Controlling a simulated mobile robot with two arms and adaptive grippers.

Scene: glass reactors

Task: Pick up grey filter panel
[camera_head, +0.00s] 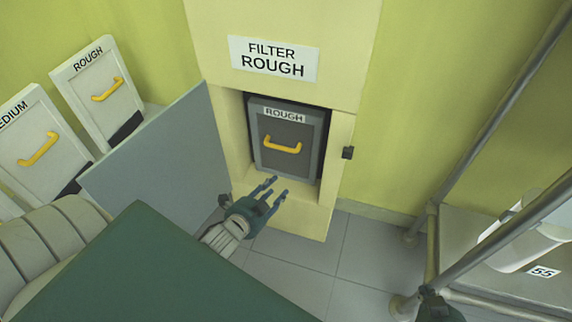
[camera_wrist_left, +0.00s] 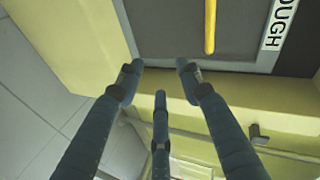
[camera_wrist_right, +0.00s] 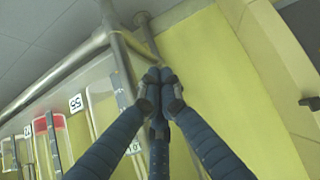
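The grey filter panel (camera_head: 287,148) sits inside the open compartment of the cream filter cabinet (camera_head: 268,213). It has a "ROUGH" label at its top and a yellow handle (camera_head: 283,145) across its front. My left gripper (camera_head: 275,187) is open and empty in front of the compartment's lower edge, below the handle. In the left wrist view the fingers (camera_wrist_left: 158,75) are spread, with the panel (camera_wrist_left: 236,52) and the handle (camera_wrist_left: 210,25) beyond them, untouched. My right gripper (camera_head: 436,306) shows only partly at the bottom of the head view. In the right wrist view its fingertips (camera_wrist_right: 160,90) are together with nothing between them.
The cabinet's door (camera_head: 165,150) is swung open to the left. White "ROUGH" (camera_head: 98,85) and "MEDIUM" (camera_head: 37,147) filter panels with yellow handles stand at left. A metal-framed rack (camera_head: 487,230) with white containers stands at right. The tiled floor (camera_head: 355,258) is clear.

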